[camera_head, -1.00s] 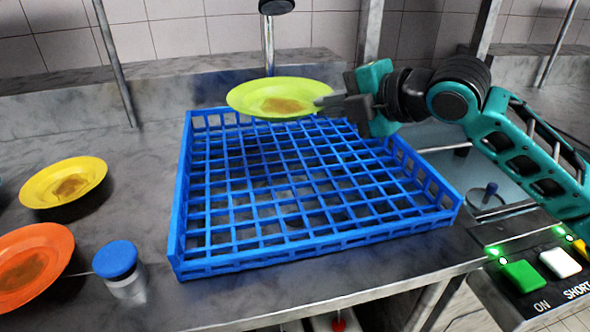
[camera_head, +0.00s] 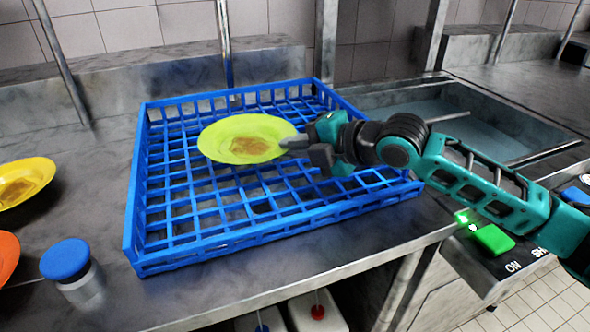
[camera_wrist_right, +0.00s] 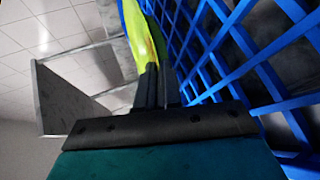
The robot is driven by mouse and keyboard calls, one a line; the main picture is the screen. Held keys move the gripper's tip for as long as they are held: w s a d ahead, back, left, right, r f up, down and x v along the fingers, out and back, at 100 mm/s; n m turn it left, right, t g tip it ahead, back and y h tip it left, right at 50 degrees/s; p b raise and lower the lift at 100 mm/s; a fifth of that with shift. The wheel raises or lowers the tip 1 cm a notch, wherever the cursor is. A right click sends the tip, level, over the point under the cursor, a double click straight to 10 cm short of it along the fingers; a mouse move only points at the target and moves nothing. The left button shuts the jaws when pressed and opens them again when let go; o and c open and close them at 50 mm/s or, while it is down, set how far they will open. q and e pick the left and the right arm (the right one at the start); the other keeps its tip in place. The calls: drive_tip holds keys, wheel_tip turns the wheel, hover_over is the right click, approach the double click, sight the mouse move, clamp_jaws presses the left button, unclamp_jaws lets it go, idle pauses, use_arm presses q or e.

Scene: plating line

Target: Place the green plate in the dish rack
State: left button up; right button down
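The green plate (camera_head: 240,128) has a brown smear in its middle and is over the back half of the blue dish rack (camera_head: 262,212) in the head view. My right gripper (camera_head: 292,144) is shut on the plate's right rim. In the right wrist view the plate (camera_wrist_right: 138,35) shows nearly edge-on beyond the fingers (camera_wrist_right: 158,82), with the rack (camera_wrist_right: 240,65) close by on the right. The plate is roughly level. I cannot tell whether it touches the rack. My left gripper is not in view.
A yellow plate (camera_head: 24,183) and an orange plate (camera_head: 4,258) lie on the steel counter at left. A blue-capped jar (camera_head: 68,262) stands left of the rack. A sink (camera_head: 440,112) is behind my right arm. A green button (camera_head: 492,239) is at lower right.

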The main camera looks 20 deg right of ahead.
sight(295, 182)
drive_tip(key=shift+f+b, duration=0.35)
drive_tip(key=shift+f, duration=1.8)
drive_tip(key=shift+f, duration=0.2)
drive_tip(key=c, duration=1.6)
unclamp_jaws()
drive_tip(key=shift+r, duration=0.15)
drive_tip(key=v, duration=1)
drive_tip(key=shift+s+d, duration=0.2)
drive_tip(key=shift+s+d+r, duration=0.25)
drive_tip(key=shift+s+r, duration=0.15)
drive_tip(key=shift+s, duration=0.2)
